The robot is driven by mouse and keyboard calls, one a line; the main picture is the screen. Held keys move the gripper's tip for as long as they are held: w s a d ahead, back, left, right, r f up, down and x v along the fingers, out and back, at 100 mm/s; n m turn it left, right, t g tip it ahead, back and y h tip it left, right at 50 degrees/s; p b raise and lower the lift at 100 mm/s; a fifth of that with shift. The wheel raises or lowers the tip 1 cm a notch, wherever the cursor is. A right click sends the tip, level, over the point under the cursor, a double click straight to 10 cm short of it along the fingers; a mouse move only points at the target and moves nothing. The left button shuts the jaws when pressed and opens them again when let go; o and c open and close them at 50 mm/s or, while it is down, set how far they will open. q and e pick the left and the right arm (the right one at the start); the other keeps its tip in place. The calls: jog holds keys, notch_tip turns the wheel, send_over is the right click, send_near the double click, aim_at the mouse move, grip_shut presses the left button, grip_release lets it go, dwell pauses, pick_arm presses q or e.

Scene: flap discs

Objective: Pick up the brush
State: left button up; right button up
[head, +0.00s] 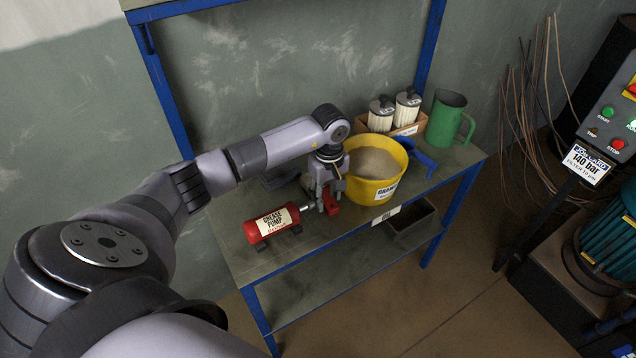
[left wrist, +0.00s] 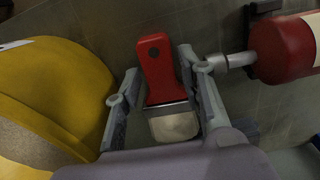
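The brush (head: 331,203) has a red handle and lies on the workbench top beside the yellow bucket. In the left wrist view the brush (left wrist: 158,68) shows its handle, a metal band and pale bristles. My left gripper (head: 325,204) is low over the bench at the brush and partly hides it in the head view. In the left wrist view its two fingers (left wrist: 160,66) stand apart, one on each side of the brush. The right finger looks close to the handle; I cannot tell whether it touches. My right gripper is not in view.
A yellow bucket (head: 362,190) of pale grainy material stands right of the gripper. The red grease pump (head: 271,223) lies to its left, its nozzle close to a finger. A blue scoop (head: 420,156), white filters (head: 381,114) and a green jug (head: 445,117) stand further right.

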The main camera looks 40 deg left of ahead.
aim_at(327, 199)
pick_arm(q)
jog(key=shift+f, duration=0.5)
grip_shut()
jog(key=shift+r, duration=0.1)
notch_tip(327, 199, up, 20)
jog(key=b, duration=0.1)
jog(key=shift+b, duration=0.3)
